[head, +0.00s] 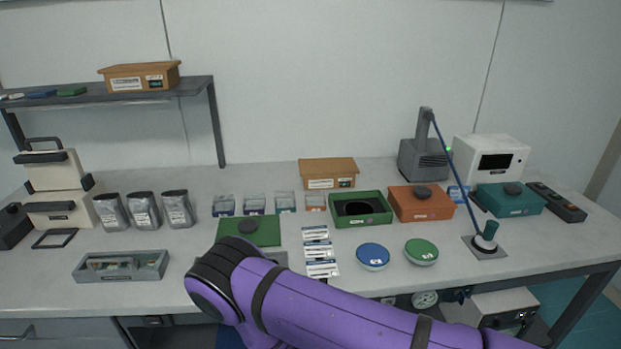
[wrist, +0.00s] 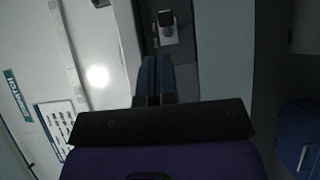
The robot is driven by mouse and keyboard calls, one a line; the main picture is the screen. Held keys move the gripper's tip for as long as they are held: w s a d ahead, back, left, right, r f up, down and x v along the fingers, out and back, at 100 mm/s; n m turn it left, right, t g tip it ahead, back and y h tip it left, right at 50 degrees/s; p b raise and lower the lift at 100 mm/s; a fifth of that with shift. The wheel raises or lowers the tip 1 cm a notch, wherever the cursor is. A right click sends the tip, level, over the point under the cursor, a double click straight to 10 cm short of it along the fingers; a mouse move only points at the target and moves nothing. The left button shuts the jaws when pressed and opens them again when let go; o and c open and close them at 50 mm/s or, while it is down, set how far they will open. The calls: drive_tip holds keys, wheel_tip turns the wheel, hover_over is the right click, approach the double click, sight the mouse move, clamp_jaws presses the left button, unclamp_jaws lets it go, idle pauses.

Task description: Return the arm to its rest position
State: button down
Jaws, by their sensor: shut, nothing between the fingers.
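My purple arm (head: 330,308) reaches in from the lower right of the head view and bends at a dark joint in front of the table's front edge. My gripper is hidden in the head view. In the wrist view my gripper (wrist: 155,62) shows its two dark fingers side by side, shut with nothing between them. It points at a grey upright surface with a small dark fitting (wrist: 165,18) beyond the fingertips.
The table (head: 195,262) bears a green box (head: 339,211), an orange box (head: 420,214), a teal box (head: 510,210), silver pouches (head: 143,211) and a grey tray (head: 92,276).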

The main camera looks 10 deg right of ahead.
drive_tip(key=w+d+r+m+g+h, duration=0.15)
drive_tip(key=r+m+g, duration=0.5)
drive_tip(key=r, duration=0.75)
drive_tip(key=w+d+r+m+g, duration=0.1)
drive_tip(key=d+r+m+g, duration=0.25)
drive_tip(key=r+g, duration=0.8)
drive_tip(key=s+d+r+t+y, duration=0.1)
drive_tip(key=s+r+t+y, duration=0.3)
drive_tip(key=r, duration=1)
drive_tip(key=s+d+r+t+y, duration=0.1)
drive_tip(key=s+r+t+y, duration=0.4)
drive_tip(key=r, duration=0.9)
drive_tip(key=s+y, duration=0.3)
drive_tip(key=s, duration=0.2)
drive_tip(key=shift+s+m, duration=0.2)
drive_tip(key=shift+m, duration=0.2)
